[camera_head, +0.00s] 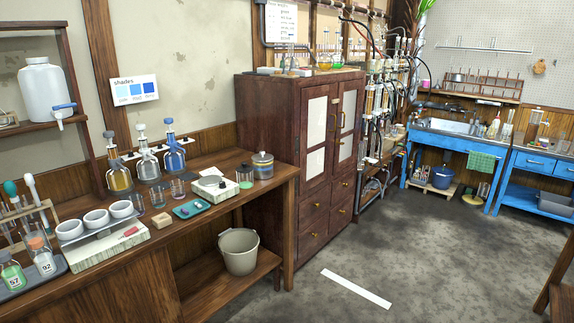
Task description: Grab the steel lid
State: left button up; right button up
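A round grey-and-cream canister (263,168) with a blue band stands at the right end of the wooden bench. A flat lid (262,157) with a metallic look sits on top of it. A pale round disc (212,181) lies on a white slab further left on the bench; I cannot tell whether it is steel or a lid. Neither of my grippers is in view.
A tall cabinet (262,115) stands just right.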

aim_at(263, 157)
jog(key=i+l+z, duration=0.2)
jog(key=i+z, duration=0.8)
jog(key=i, duration=0.15)
